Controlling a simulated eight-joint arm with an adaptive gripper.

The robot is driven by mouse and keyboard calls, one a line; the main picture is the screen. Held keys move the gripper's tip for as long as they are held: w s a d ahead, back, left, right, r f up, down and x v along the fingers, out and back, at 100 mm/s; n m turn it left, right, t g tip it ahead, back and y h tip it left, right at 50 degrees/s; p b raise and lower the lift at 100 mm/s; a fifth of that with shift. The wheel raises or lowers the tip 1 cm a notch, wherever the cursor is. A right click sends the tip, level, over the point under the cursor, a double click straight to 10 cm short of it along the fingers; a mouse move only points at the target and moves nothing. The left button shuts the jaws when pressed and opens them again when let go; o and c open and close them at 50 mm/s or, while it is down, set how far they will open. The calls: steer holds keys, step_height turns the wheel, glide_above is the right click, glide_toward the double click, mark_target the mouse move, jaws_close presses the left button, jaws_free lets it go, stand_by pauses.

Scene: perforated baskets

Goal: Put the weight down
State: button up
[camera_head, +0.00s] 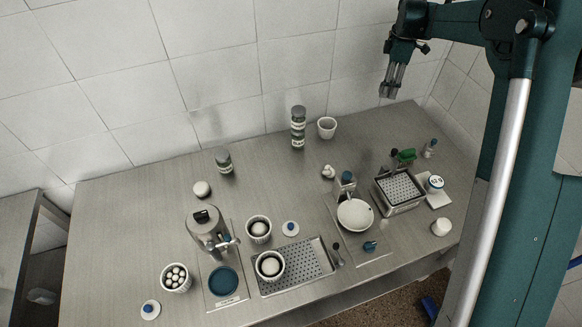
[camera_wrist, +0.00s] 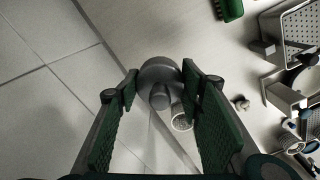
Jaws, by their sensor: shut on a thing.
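My gripper (camera_head: 392,82) is raised high above the back right of the counter, in front of the tiled wall. In the wrist view my gripper (camera_wrist: 160,82) has its two green-padded fingers on either side of a grey, rounded weight (camera_wrist: 160,70) with a narrower cylindrical part. The fingers are shut on it near their tips. In the head view the weight is small and hard to tell from the fingertips. It hangs clear of the counter, with nothing under it touching.
The metal counter (camera_head: 120,215) carries a white cup (camera_head: 327,130), stacked jars (camera_head: 298,130), a perforated basket (camera_head: 402,205) with a green-topped item (camera_head: 404,155) behind it, a white bowl (camera_head: 355,215) and a perforated tray (camera_head: 305,262). The counter's back left is bare.

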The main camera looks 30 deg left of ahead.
step_height(320, 180, up, 2)
steer(key=shift+r, duration=0.15)
steer(key=s+a, duration=1.5)
steer(key=s, duration=0.1)
steer(key=n, duration=0.1)
glide_above(291, 167)
step_height(291, 167, down, 11)
steer(key=shift+f, duration=0.25)
steer(key=shift+f, duration=3)
steer(key=shift+f, duration=0.1)
steer(key=shift+f, duration=1.75)
steer(key=shift+s+f, duration=0.1)
